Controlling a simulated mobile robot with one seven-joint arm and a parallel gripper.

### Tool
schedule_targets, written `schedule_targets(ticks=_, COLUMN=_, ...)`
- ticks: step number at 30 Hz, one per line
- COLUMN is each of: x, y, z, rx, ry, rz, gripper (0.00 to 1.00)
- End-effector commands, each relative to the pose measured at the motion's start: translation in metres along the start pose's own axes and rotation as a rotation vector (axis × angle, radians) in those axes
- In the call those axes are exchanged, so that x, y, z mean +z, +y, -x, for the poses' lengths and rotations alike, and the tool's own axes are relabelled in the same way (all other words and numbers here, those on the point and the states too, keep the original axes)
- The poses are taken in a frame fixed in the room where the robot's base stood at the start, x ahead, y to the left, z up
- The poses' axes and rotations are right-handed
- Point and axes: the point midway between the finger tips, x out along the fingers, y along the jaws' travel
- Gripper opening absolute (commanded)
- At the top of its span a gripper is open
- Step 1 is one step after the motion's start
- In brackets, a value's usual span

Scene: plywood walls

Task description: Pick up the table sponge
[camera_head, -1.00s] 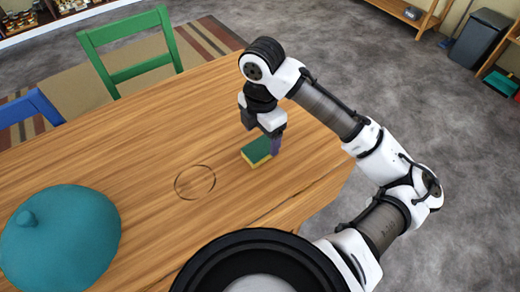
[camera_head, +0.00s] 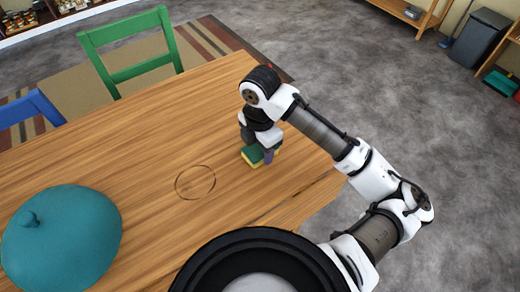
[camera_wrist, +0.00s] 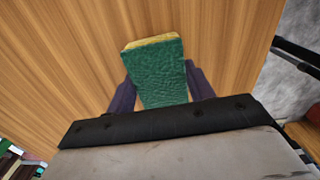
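The table sponge (camera_head: 252,156) is a green and yellow block lying on the wooden table (camera_head: 150,135) near its right end. In the wrist view the sponge (camera_wrist: 155,75) shows its green scouring face up, with a yellow edge at the far end. My gripper (camera_head: 259,150) is low over the sponge and hides part of it in the head view. In the wrist view its dark fingers (camera_wrist: 160,78) stand on either side of the sponge, very close to its long sides. They look open around it; firm contact does not show.
A teal domed object with a knob (camera_head: 62,240) stands at the table's left. A dark ring mark (camera_head: 195,182) is on the tabletop left of the sponge. Green (camera_head: 130,50) and blue (camera_head: 30,112) chairs stand along the far side. The tabletop around the sponge is clear.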

Motion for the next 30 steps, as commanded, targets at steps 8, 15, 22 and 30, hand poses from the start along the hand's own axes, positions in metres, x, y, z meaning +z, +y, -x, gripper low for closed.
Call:
schedule_targets(ticks=8, x=0.000, y=0.000, z=0.000, rx=0.000, ry=0.000, rz=0.000, gripper=0.31)
schedule_targets(ticks=15, x=0.000, y=0.000, z=0.005, rx=0.001, ry=-0.001, rz=0.000, gripper=0.31)
schedule_targets(ticks=22, x=0.001, y=0.001, z=0.040, rx=0.002, ry=-0.005, rz=0.001, gripper=0.31)
schedule_targets(ticks=30, x=0.001, y=0.001, z=0.121, rx=0.001, ry=-0.009, rz=0.000, gripper=0.31)
